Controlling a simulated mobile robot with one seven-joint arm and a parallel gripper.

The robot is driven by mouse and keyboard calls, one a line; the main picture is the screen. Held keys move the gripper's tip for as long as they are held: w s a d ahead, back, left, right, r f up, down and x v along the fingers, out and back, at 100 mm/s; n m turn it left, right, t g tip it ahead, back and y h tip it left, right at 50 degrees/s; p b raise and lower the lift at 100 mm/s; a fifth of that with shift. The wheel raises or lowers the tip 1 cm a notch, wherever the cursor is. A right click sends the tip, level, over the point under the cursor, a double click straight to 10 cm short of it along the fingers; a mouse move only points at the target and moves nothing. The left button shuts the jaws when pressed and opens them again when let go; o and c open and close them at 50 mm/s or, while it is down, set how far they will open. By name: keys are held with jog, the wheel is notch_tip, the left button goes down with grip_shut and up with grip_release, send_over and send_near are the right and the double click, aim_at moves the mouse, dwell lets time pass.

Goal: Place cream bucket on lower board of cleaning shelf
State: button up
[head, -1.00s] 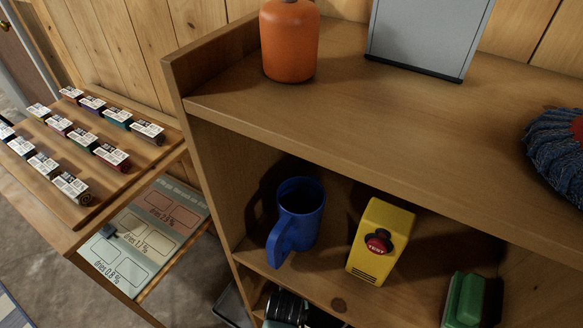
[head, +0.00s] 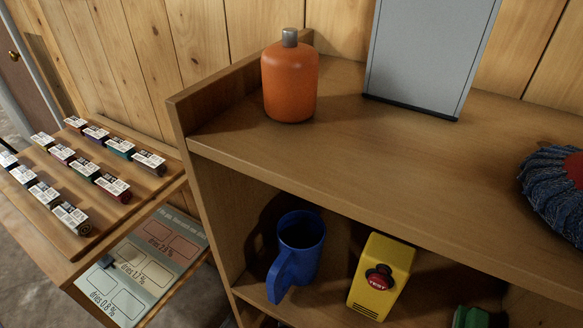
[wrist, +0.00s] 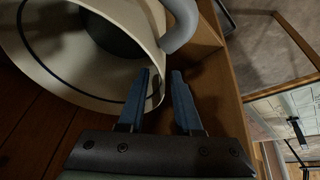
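The cream bucket (wrist: 122,72) shows only in the wrist view, at the upper left, with its wide mouth facing the camera and a dark line inside its rim. A thick grey curved piece (wrist: 181,24), which looks like its handle, is beside the rim. My gripper (wrist: 168,78) has its two blue fingers apart with a narrow gap, close beside the bucket's rim; whether they touch it is unclear. The cleaning shelf (head: 225,160) fills the head view's middle and right. Its lowest part, the bucket and my gripper are out of the head view.
An orange bottle (head: 290,85), a grey panel (head: 415,55) and a dark blue bristly item (head: 555,195) are on the top board. A blue mug (head: 300,245), a yellow box (head: 381,278) and a green object (head: 472,317) are below. A sample table (head: 100,210) stands left.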

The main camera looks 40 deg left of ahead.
jog(key=p+v, duration=0.1)
jog(key=v, duration=0.5)
jog(key=shift+s+d+r, duration=0.1)
jog(key=shift+r, duration=0.05)
dwell(0.4)
